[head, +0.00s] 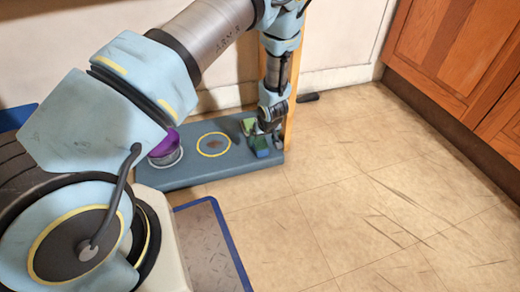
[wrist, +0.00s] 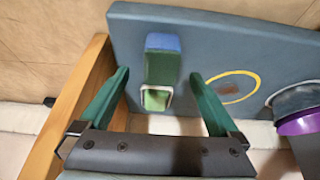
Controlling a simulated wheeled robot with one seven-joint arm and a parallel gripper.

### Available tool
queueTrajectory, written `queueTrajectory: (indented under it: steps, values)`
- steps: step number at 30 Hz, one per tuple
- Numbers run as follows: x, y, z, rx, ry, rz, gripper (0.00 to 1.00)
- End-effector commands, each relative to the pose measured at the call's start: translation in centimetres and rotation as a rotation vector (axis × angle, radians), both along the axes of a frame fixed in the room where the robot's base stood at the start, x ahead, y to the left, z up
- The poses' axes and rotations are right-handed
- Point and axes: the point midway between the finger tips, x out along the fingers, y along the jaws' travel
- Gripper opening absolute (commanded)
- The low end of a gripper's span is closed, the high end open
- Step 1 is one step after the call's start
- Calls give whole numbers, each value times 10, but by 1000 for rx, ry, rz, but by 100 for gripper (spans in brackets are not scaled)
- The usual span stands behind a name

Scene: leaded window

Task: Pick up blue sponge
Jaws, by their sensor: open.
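A small block with a blue face (wrist: 163,42) and a dark green part (wrist: 162,68) lies on the blue-grey board (wrist: 205,35) in the wrist view; the blue part looks like the sponge. A pale-rimmed light green piece (wrist: 157,97) shows at its near end. I cannot tell whether these are one object. In the head view the blue part (head: 262,153) shows low at the board's right end, beside my gripper (head: 270,125). My gripper (wrist: 159,76) is open, its two green fingers on either side of the block with gaps between. Nothing is held.
A wooden post (wrist: 75,110) stands close to the left finger in the wrist view. A yellow ring (head: 213,145) marks the board. A purple-topped cup (head: 165,147) stands at the board's left. Wooden cabinets (head: 455,50) are at the right; the tiled floor before them is clear.

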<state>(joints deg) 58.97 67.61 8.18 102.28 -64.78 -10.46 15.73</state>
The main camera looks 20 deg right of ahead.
Motion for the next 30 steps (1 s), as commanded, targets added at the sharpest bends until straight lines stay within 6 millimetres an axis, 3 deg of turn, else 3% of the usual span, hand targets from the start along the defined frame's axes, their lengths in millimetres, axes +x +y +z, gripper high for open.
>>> queueTrajectory:
  steps: [9,18,30]
  values:
    - [14,0,-42,1,0,0,98]
    - [18,-1,-45,0,0,-1,98]
    - [17,-1,-45,0,0,-1,54]
